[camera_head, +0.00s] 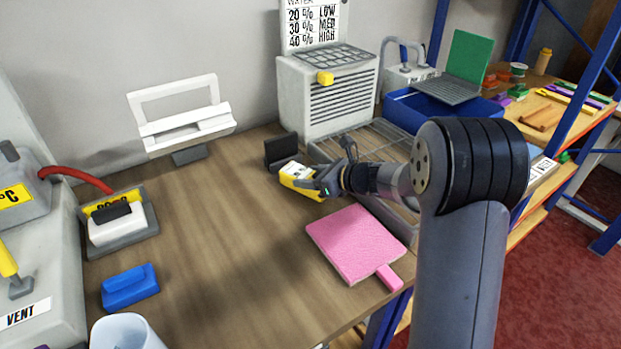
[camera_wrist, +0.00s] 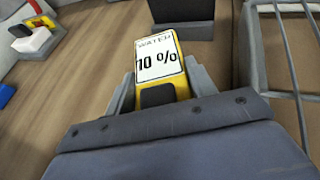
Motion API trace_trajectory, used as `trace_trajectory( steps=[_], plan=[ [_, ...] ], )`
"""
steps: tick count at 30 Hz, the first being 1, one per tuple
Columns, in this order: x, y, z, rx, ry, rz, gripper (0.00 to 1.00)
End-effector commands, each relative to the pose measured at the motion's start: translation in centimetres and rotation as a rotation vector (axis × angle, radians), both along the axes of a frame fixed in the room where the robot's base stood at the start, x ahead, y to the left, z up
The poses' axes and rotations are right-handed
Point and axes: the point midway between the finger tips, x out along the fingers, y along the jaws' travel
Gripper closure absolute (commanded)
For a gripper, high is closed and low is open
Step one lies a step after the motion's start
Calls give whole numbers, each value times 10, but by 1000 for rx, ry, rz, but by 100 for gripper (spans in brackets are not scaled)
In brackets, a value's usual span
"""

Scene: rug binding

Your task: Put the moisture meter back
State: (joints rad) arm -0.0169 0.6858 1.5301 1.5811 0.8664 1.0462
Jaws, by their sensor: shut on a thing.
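The moisture meter (camera_head: 300,177) is a yellow block with a white face. In the wrist view the meter (camera_wrist: 158,62) reads "WATER 10 %". My gripper (camera_head: 318,184) is shut on it, with one finger on each side. A dark grey holder (camera_head: 281,151) stands on the wooden table just beyond the meter. It also shows in the wrist view (camera_wrist: 181,18), straight past the meter's far end. The meter looks close to the holder but apart from it. I cannot tell whether its underside touches the table.
A wire rack (camera_head: 375,140) lies right of the holder, before a grey vented box (camera_head: 328,95). A pink pad (camera_head: 355,243) lies in front of my gripper. A blue block (camera_head: 130,287) and a grey stand (camera_head: 122,238) are at left. The table's middle is clear.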

Motion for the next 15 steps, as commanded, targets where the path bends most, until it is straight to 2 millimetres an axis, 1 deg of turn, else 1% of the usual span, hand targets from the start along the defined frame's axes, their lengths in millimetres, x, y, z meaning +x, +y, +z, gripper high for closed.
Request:
trace_trajectory(
  steps=[8, 11, 12, 15],
  plan=[
    [0, 0, -1, 1, -2, -1, 80],
    [0, 0, -5, 1, -2, -1, 80],
    [0, 0, -6, 0, -2, -1, 47],
    [0, 0, -4, 0, -2, -1, 38]
  ],
)
